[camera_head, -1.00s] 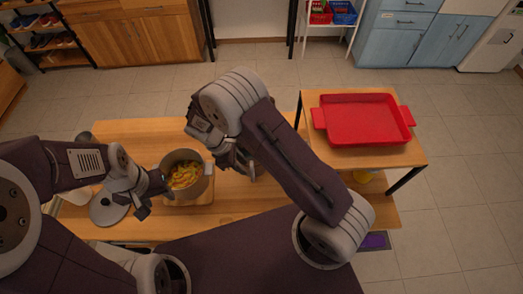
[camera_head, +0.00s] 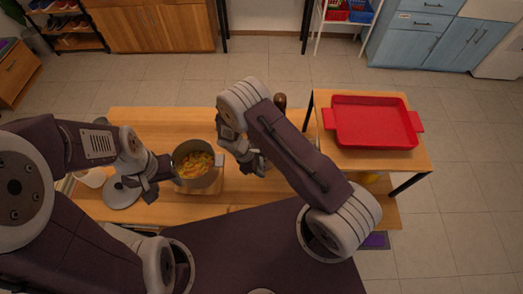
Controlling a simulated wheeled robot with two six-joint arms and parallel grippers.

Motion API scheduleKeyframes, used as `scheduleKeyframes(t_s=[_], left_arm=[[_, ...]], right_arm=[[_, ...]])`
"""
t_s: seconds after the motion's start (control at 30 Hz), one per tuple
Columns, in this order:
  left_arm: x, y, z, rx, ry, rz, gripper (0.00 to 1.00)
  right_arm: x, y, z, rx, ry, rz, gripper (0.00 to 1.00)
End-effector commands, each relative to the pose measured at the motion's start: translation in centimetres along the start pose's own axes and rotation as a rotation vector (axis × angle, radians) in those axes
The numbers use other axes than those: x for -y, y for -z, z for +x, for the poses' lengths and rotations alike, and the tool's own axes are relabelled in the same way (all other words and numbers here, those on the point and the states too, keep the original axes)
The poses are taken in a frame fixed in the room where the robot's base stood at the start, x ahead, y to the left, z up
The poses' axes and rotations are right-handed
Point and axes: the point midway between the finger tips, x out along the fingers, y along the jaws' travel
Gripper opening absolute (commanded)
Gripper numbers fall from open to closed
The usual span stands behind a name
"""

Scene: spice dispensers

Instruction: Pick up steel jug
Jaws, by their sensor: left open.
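I cannot clearly make out the steel jug. A small grey rounded thing (camera_head: 101,121) shows at the table's back left, mostly hidden behind my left arm, and may be it. My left gripper (camera_head: 154,186) is open and looks empty, between a pot of yellow food (camera_head: 178,182) and a grey round lid (camera_head: 121,196). My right gripper (camera_head: 258,166) hangs over the table to the right of the pot. Its fingers are small and partly hidden by its arm, so I cannot tell whether they hold anything.
The pot stands on a wooden board (camera_head: 213,187) on the wooden table (camera_head: 150,124). A white dish (camera_head: 92,178) lies at the left. A dark brown rounded object (camera_head: 280,101) stands behind my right arm. A red tray (camera_head: 372,122) sits on the side table (camera_head: 322,97).

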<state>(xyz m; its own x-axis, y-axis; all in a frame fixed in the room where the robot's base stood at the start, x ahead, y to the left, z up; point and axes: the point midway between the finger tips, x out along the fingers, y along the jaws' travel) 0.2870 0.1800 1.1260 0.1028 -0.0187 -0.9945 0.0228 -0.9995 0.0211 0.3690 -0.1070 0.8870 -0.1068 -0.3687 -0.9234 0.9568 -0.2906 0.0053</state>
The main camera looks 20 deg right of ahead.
Motion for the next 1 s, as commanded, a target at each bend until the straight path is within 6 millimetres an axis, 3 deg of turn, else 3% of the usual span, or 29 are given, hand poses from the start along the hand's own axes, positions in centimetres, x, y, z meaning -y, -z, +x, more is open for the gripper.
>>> scheduleKeyframes(t_s=[0.13,0.2,0.23,1.0], left_arm=[[0.00,-0.02,0.07,0.000,0.000,0.000,0.49],[0.00,-0.02,0.07,0.000,0.000,0.000,0.49],[0.00,-0.02,0.07,0.000,0.000,0.000,0.49],[0.00,-0.01,0.04,0.000,0.000,0.000,0.49]], right_arm=[[-0.01,0.02,0.01,0.000,0.000,0.000,0.24],[-0.01,0.02,0.01,0.000,0.000,0.000,0.05],[-0.01,0.02,0.00,0.000,0.000,0.000,0.00],[-0.05,0.03,-0.09,0.000,-0.001,0.001,0.00]])
